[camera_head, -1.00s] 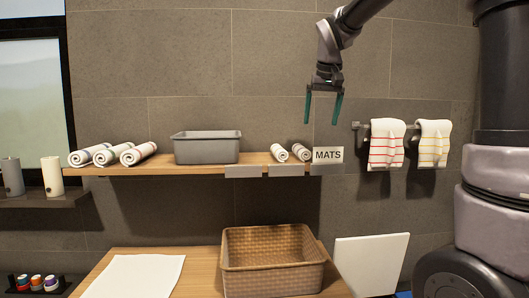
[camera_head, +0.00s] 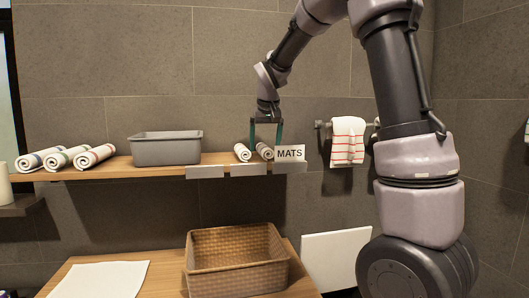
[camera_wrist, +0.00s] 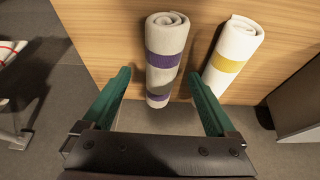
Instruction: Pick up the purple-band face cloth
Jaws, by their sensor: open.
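The purple-band face cloth (camera_wrist: 161,75) is a rolled grey-white cloth with purple bands, lying on the wooden shelf. In the wrist view it extends between the two green fingers of my gripper (camera_wrist: 160,95), which are spread apart with a gap on each side of it.
A MATS sign (camera_head: 290,153) stands right of the cloths. A grey bin (camera_head: 166,149) and several larger rolled towels (camera_head: 70,158) sit further left on the shelf (camera_head: 215,158). A striped towel (camera_head: 347,140) hangs at right. A wicker basket (camera_head: 236,262) stands below.

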